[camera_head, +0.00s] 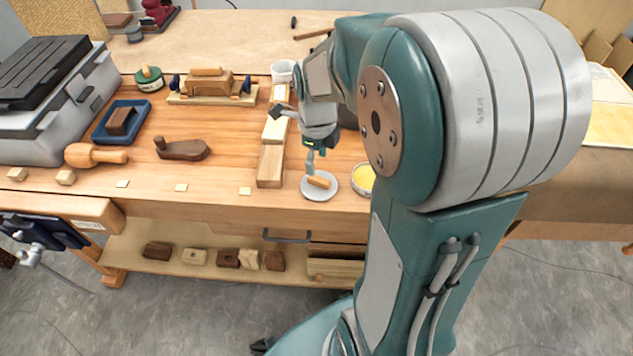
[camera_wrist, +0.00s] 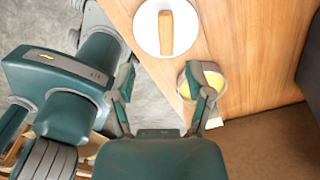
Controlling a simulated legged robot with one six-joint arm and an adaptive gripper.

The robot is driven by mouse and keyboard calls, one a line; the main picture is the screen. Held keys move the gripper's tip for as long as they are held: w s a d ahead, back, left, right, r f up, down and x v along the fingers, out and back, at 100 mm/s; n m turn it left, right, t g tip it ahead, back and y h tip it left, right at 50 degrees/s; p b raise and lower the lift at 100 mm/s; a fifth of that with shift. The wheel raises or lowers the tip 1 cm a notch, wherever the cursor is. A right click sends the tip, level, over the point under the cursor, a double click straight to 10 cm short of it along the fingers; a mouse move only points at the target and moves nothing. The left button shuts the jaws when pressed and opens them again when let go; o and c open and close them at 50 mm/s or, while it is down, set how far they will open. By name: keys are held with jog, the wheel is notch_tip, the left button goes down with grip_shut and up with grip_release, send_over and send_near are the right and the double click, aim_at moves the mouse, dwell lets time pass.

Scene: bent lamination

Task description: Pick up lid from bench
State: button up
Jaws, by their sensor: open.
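The lid (camera_head: 319,188), a round pale disc with a wooden bar handle across its top, lies flat near the front edge of the bench (camera_head: 225,172). In the wrist view the lid (camera_wrist: 148,35) is at the top centre, with its handle upright in the picture. My gripper (camera_head: 314,158) hangs just above the lid in the head view. In the wrist view my gripper (camera_wrist: 161,75) is open, its fingers spread apart with nothing between them. The lid appears beyond the fingertips, and the gripper is not touching it as far as I can see.
A round tin with yellow contents (camera_head: 363,179) stands right of the lid; the tin (camera_wrist: 213,79) is partly behind one finger in the wrist view. A wooden block (camera_head: 270,166) lies left of the lid. A hand plane (camera_head: 182,149) and mallet (camera_head: 95,155) lie further left.

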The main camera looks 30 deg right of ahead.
aim_at(319, 179)
jog(key=f, duration=0.7)
jog(key=shift+w+d+f, duration=0.15)
jog(key=shift+d+f, duration=0.2)
jog(key=shift+f, duration=0.05)
grip_shut()
